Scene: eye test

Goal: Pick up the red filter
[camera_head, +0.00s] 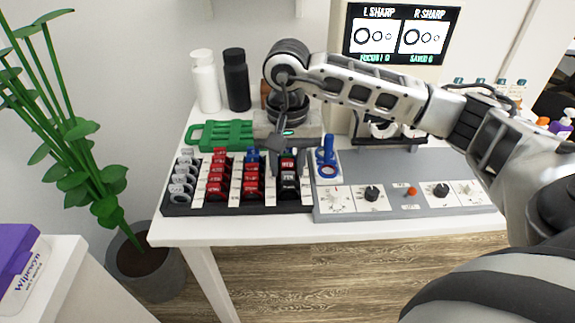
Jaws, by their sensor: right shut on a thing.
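The black lens tray (237,208) on the white table holds rows of grey, red, blue and black-bodied filters. One red filter row (218,172) stands left of the middle and another red row (252,183) stands in the middle. My right arm reaches in from the right and bends down over the tray's right part. My right gripper (278,148) is shut at a red-topped filter (287,165) in the right-hand row. The fingers partly hide it, and I cannot tell whether it is clear of its slot. My left gripper is not in view.
A grey control panel (408,165) with knobs adjoins the tray's right side. Behind are a green case (222,135), white (206,80) and black (237,80) bottles, and a screen (400,36). A plant stands left.

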